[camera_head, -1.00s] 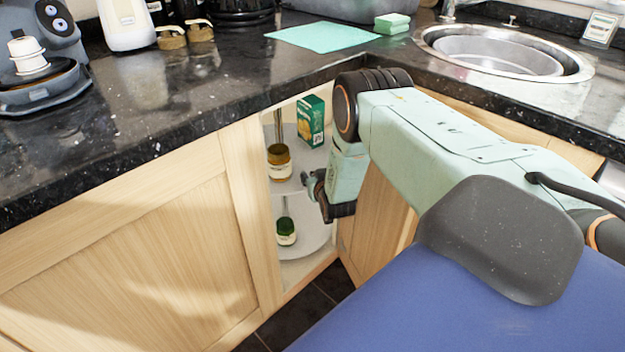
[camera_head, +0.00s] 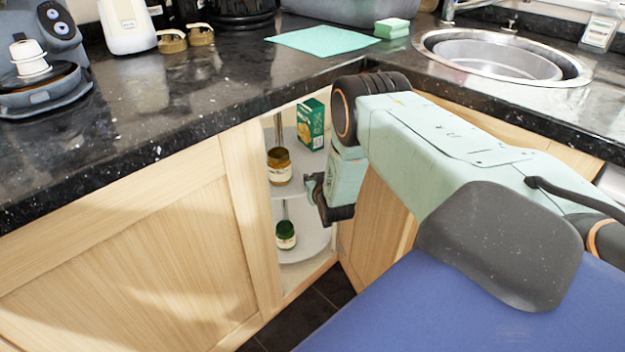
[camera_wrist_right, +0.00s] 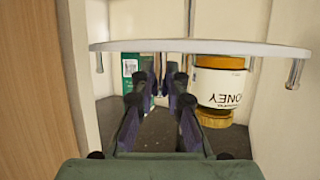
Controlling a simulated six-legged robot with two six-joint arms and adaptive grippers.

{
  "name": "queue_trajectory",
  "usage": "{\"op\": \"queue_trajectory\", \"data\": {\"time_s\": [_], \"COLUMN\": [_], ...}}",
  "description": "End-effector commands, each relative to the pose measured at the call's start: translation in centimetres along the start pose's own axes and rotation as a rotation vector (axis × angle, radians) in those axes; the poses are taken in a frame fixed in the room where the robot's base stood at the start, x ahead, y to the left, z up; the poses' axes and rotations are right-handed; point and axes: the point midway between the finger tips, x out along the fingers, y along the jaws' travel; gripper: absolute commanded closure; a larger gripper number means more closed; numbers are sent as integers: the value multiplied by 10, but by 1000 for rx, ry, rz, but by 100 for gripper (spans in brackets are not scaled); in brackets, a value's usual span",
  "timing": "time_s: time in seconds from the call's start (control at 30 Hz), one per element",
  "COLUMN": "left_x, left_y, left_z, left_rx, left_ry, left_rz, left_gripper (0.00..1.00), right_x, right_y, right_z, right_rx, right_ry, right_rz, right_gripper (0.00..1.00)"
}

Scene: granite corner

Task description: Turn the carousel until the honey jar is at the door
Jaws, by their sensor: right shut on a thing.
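The carousel shows through the corner cabinet's opening, with an upper tray (camera_head: 287,190) and a lower tray (camera_head: 318,238). The honey jar (camera_head: 280,168), amber with a pale label, stands on the upper tray at the opening's left side. In the upside-down right wrist view the jar's label (camera_wrist_right: 221,90) reads HONEY, to the right of the fingers. My right gripper (camera_head: 316,190) reaches into the opening at the upper tray's edge, right of the jar. It also shows in the wrist view (camera_wrist_right: 168,85), fingers close together on the carousel; the exact contact is unclear. My left gripper is out of view.
A green box (camera_head: 311,124) stands behind on the upper tray. A green-lidded jar (camera_head: 286,235) stands on the lower tray. The cabinet's left frame (camera_head: 252,205) and the dark countertop edge (camera_head: 180,135) bound the opening closely. A sink (camera_head: 500,56) is at the right.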

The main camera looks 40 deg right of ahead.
Motion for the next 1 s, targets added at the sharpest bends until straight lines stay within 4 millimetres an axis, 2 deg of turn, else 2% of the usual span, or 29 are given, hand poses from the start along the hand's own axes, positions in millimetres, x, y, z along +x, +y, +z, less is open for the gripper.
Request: {"op": "queue_trajectory", "data": {"time_s": [0.27,0.47,0.57,0.87,0.9,1.0], "left_x": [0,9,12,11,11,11], "left_y": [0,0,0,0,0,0], "left_z": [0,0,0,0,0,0], "left_rx": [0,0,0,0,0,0], "left_ry": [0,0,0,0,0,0], "left_rz": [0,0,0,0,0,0], "left_gripper": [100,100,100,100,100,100], "right_x": [0,12,16,16,16,16], "right_y": [2,30,38,39,39,39], "right_z": [0,-4,-6,-7,-7,-7], "right_rx": [1,3,3,2,2,1], "right_ry": [1,4,3,0,-1,-1], "right_rz": [2,6,4,3,3,2], "right_gripper": [100,100,100,100,84,76]}}
